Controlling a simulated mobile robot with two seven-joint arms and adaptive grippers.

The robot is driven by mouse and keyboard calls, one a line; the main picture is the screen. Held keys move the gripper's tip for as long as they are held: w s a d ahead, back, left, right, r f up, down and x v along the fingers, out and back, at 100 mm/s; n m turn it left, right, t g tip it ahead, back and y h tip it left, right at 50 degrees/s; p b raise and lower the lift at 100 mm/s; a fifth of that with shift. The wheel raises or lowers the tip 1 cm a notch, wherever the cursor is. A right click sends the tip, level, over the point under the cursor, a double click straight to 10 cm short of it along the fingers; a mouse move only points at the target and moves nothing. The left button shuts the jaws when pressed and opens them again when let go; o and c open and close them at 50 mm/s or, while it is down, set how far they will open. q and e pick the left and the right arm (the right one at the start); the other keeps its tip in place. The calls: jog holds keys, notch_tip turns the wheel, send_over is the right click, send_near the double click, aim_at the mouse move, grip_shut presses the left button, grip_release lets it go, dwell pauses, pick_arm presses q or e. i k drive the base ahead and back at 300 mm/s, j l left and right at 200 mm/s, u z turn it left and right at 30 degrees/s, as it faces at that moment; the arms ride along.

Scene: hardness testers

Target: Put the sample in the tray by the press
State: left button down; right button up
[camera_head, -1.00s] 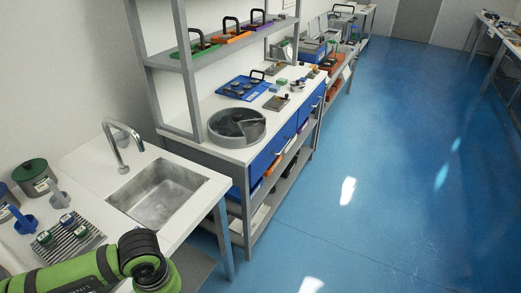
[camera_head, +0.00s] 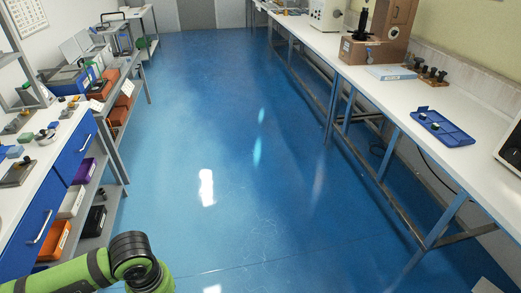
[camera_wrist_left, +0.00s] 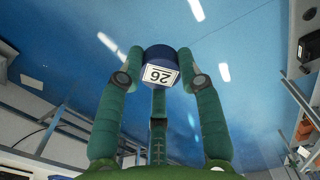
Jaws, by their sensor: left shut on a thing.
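My left gripper (camera_wrist_left: 161,66) shows in the left wrist view with its green fingers shut around a sample (camera_wrist_left: 160,54), a short dark blue piece with a white label that seems to read 26. The floor lies behind it. In the head view only part of my left arm shows at the bottom left; the gripper and sample are outside it. A blue tray (camera_head: 456,139) lies on the right bench with small dark pieces at its left side. A white device (camera_head: 512,150) stands right of it, cut by the edge; I cannot tell whether it is the press. My right gripper is out of view.
The right bench (camera_head: 408,99) also bears a brown device (camera_head: 374,51), a white machine (camera_head: 328,14), a pale blue flat piece (camera_head: 390,73) and dark knobbed pieces (camera_head: 427,74). A blue-drawered bench (camera_head: 32,222) stands left. The blue floor (camera_head: 235,150) between is clear.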

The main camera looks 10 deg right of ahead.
aim_at(447, 127)
jog(key=i+l+z, duration=0.65)
jog(key=i, duration=0.3)
jog(key=i+l+z, duration=0.1)
jog(key=i+z, duration=0.2)
jog(key=i, duration=0.2)
jog(key=i+j+z, duration=0.15)
jog(key=i, duration=0.3)
jog(key=i+z, duration=0.15)
jog(key=i, duration=0.25)
jog(key=i+j+z, duration=0.15)
jog(key=i, duration=0.25)
jog(key=i+z, duration=0.2)
jog(key=z, duration=0.25)
jog(key=i+j+z, duration=0.1)
jog(key=z, duration=0.35)
jog(key=i+j+z, duration=0.2)
jog(key=z, duration=0.25)
jog(key=i, duration=0.1)
